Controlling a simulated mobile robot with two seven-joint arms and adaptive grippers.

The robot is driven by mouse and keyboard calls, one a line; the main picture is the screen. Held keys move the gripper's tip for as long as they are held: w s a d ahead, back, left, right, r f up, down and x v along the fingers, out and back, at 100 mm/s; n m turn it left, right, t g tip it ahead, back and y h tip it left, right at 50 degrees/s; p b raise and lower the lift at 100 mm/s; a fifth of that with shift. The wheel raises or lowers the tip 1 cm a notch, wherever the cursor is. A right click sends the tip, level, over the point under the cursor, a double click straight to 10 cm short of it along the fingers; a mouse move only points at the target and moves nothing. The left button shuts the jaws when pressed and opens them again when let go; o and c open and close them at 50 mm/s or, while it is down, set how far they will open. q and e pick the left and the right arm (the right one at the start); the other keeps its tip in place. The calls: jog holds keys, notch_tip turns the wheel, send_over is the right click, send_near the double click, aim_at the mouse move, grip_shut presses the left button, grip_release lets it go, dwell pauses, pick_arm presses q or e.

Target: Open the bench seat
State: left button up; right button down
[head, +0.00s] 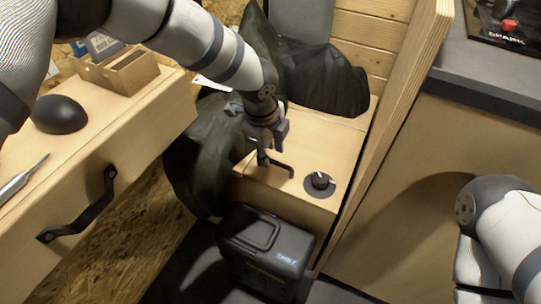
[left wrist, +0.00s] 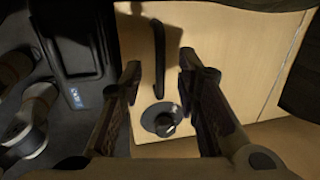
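The bench seat (head: 325,135) is a light wooden box in the middle of the head view, and its top looks shut. A black bar handle (head: 284,167) sits on it, beside a round black knob (head: 320,182) with a pale mark. My left gripper (head: 264,148) hangs over the handle, pointing down, and hides part of it. In the left wrist view its two fingers (left wrist: 160,85) are apart. The handle (left wrist: 159,50) and the knob (left wrist: 162,120) show in the gap between them. I cannot tell whether a finger touches the handle. My right gripper is out of view.
Dark bags (head: 325,80) lie on the back of the seat. A black case (head: 265,250) stands in front of the bench. A wooden drawer unit (head: 125,150) with a black handle is at left. A wooden panel (head: 395,120) and counter (head: 490,90) bound the right.

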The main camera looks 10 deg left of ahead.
pick_arm(q)
jog(key=shift+w+f, duration=0.25)
jog(key=shift+f, duration=0.9)
grip_shut()
jog(key=shift+r, duration=0.1)
